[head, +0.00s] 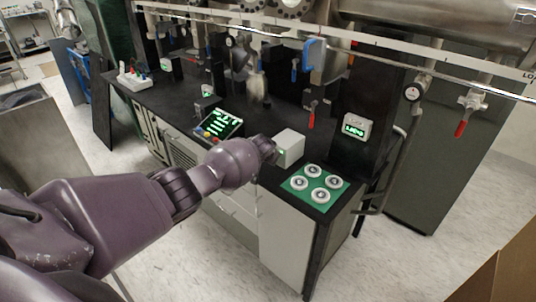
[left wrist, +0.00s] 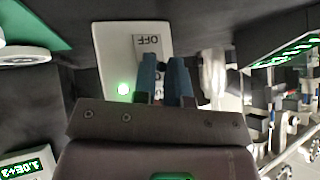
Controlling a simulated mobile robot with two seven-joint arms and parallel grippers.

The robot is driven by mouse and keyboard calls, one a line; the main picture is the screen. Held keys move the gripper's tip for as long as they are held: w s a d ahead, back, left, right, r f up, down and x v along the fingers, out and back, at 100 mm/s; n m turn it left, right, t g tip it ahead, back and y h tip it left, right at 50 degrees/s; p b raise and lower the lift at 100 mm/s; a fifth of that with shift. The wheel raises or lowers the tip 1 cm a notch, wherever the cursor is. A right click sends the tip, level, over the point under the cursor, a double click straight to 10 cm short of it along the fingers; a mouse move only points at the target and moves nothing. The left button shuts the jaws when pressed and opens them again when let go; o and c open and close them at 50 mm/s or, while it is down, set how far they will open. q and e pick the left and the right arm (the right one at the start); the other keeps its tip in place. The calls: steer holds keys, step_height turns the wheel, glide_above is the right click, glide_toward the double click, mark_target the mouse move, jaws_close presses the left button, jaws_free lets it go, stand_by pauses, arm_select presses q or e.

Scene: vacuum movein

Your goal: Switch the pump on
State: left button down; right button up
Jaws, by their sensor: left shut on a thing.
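A white switch box (head: 291,146) stands on the black bench top, with a small green light lit on its front. In the left wrist view the box (left wrist: 110,58) shows the green light (left wrist: 124,88) and a label reading OFF (left wrist: 148,41). A second label is mostly hidden behind my fingers. My left gripper (head: 271,152) is at the front of the box. In the left wrist view its two blue fingers (left wrist: 163,72) are close together over a small dark switch lever (left wrist: 161,66) on the box face. The lever is mostly hidden. My right gripper is not in view.
A green mat (head: 327,198) with several white round flanges lies right of the box. A black panel with green text (head: 222,125) stands left of it. Pipes, gauges and valves with red handles (head: 311,120) hang above the bench. Drawers are below.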

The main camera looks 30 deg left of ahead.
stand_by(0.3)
arm_select(q)
steer(key=c, duration=1.2)
jaws_free()
steer(key=shift+o, duration=0.2)
steer(key=shift+s+r, duration=0.1)
steer(key=shift+r, duration=0.05)
steer(key=shift+p+v, duration=0.45)
steer(key=shift+v, duration=0.4)
steer(key=v, duration=0.8)
steer(key=shift+s+r, duration=0.15)
steer(key=shift+r, duration=0.25)
steer(key=shift+d, duration=0.1)
